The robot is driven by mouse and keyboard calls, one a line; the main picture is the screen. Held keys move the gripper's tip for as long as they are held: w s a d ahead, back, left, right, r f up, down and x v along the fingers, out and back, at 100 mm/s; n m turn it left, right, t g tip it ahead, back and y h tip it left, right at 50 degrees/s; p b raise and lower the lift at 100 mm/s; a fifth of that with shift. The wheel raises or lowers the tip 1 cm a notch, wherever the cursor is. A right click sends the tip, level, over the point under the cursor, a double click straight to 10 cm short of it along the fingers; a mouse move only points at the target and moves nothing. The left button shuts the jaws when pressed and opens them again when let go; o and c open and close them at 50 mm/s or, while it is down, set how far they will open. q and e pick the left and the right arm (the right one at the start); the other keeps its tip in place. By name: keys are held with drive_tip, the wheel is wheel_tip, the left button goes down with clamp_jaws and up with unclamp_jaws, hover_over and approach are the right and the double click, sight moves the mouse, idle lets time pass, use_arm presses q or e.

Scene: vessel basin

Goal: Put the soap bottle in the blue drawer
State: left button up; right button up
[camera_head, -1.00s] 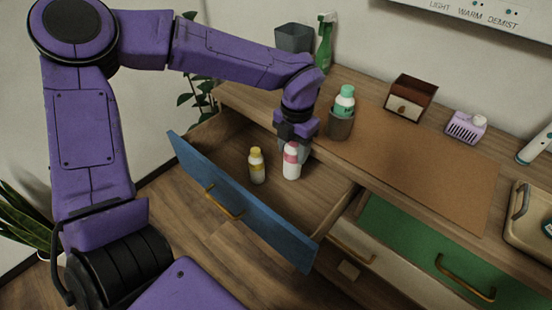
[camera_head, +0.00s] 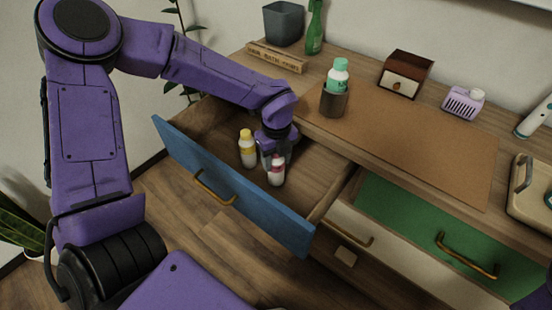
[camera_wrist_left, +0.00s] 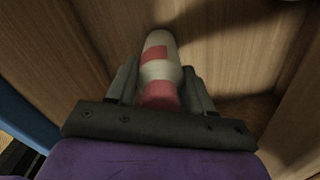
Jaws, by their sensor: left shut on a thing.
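A white bottle with a pink-red cap and label (camera_head: 277,176) is inside the open blue drawer (camera_head: 230,190). My left gripper (camera_head: 275,160) reaches down into the drawer from above and is shut on this bottle. In the left wrist view the bottle (camera_wrist_left: 160,60) lies between the two fingers (camera_wrist_left: 158,88), its cap end towards the gripper. Whether its base touches the drawer floor is unclear. A white bottle with a yellow cap (camera_head: 247,148) stands in the drawer just to the left. My right gripper is out of view.
A green-capped bottle (camera_head: 338,76) stands in a brown cup (camera_head: 334,102) on the counter. A wooden block with lettering (camera_head: 277,57), a small brown box (camera_head: 406,74) and a purple basket (camera_head: 463,102) are behind. A green drawer (camera_head: 430,235) is at the right.

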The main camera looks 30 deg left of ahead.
use_arm(q)
drive_tip(key=shift+f, duration=0.1)
drive_tip(key=shift+f, duration=0.15)
drive_tip(key=o, duration=1.2)
wheel_tip(320, 180, up, 12)
drive_tip(key=shift+r+p, duration=0.2)
drive_tip(key=shift+p, duration=0.25)
